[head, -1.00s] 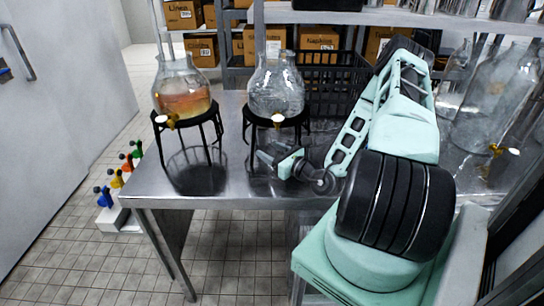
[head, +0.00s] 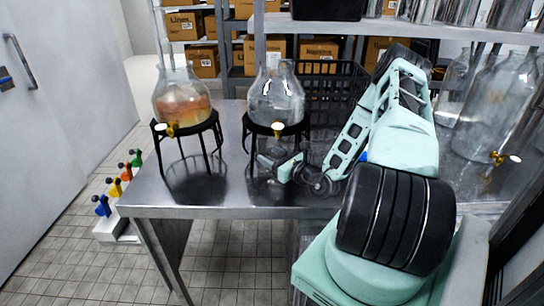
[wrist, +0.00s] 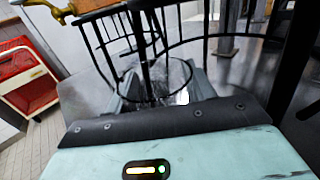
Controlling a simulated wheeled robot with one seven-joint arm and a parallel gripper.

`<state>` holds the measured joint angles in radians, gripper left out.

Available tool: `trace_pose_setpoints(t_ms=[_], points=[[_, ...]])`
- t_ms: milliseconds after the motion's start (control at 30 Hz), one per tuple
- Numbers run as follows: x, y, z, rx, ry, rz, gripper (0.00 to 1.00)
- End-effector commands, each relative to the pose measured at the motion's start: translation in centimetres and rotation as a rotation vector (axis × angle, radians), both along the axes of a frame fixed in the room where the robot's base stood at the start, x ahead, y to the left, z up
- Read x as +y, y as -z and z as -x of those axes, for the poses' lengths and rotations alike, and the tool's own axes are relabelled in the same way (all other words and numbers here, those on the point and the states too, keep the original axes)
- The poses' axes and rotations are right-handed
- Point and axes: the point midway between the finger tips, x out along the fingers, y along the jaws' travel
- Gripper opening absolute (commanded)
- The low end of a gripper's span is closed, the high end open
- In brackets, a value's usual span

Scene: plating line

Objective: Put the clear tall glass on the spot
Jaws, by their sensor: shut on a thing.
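My gripper (head: 268,160) is low over the steel table, at the foot of the black stand under the clear dispenser. In the wrist view my gripper (wrist: 158,82) is shut on a clear glass (wrist: 174,80), which shows faintly between the fingers behind the stand's dark bars. The glass cannot be made out clearly in the head view. Whether its base touches the table is hidden. I cannot make out a marked spot in either view.
The clear dispenser (head: 276,95) stands on a black stand (head: 249,130) with a tap at its front. A dispenser of orange liquid (head: 181,98) stands to its left. A black crate (head: 335,90) is behind. The table's (head: 230,190) front strip is clear.

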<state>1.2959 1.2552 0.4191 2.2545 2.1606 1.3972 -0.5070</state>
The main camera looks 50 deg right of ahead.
Motion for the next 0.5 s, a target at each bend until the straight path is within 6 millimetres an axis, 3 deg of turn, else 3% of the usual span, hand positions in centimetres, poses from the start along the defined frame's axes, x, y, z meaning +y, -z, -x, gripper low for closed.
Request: trace_pose_setpoints(t_ms=[33, 67, 133, 500], points=[[0.0, -0.04, -0.01, -0.001, 0.0, 0.0, 0.26], [0.0, -0.04, -0.01, -0.001, 0.0, 0.0, 0.57], [0.0, -0.04, -0.01, -0.001, 0.0, 0.0, 0.76], [-0.02, 0.09, 0.37, 0.001, 0.001, 0.0, 0.8]])
